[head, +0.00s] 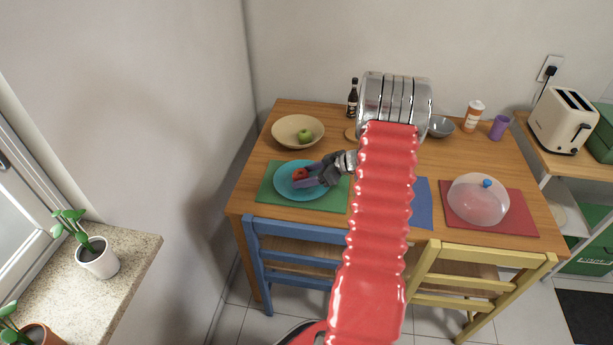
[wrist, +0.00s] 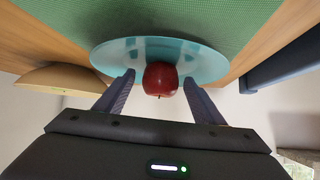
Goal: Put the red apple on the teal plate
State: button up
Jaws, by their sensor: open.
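The red apple (head: 299,174) rests on the teal plate (head: 290,190), which lies on a green placemat at the left of the table. In the wrist view, the apple (wrist: 160,79) sits against the plate (wrist: 108,57), between the two fingers. My gripper (head: 305,177) reaches in from the right, low over the plate. It is open, and a small gap shows on each side of the apple in the wrist view (wrist: 159,77). In the head view the fingers partly hide the apple and the plate's right side.
A beige bowl (head: 285,131) with a green apple (head: 305,136) stands behind the plate. A dark bottle (head: 352,100) is at the back. A clear dome (head: 477,203) stands on a red placemat at the right. Blue (head: 300,226) and yellow (head: 480,250) chairs line the front edge.

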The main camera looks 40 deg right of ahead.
jog(key=v, duration=1.2)
jog(key=shift+a, duration=0.1)
dwell(0.6)
jog(key=a+r+g, duration=0.3)
jog(key=a+r, duration=0.4)
jog(key=a, duration=0.6)
jog(key=a+r+g, duration=0.2)
jog(key=a+r, duration=0.5)
jog(key=a, duration=0.6)
jog(key=s+a+r+m+h, duration=0.2)
jog(key=s+a+r, duration=0.1)
jog(key=s+a, duration=0.4)
jog(key=s+a+r+m+t+h, duration=0.1)
jog(key=s+a+r, duration=0.3)
jog(key=s+a, duration=0.4)
jog(key=shift+a+m+h, duration=0.6)
jog(key=shift+a+h, duration=0.05)
jog(key=shift+h, duration=0.05)
jog(key=shift+d, duration=0.1)
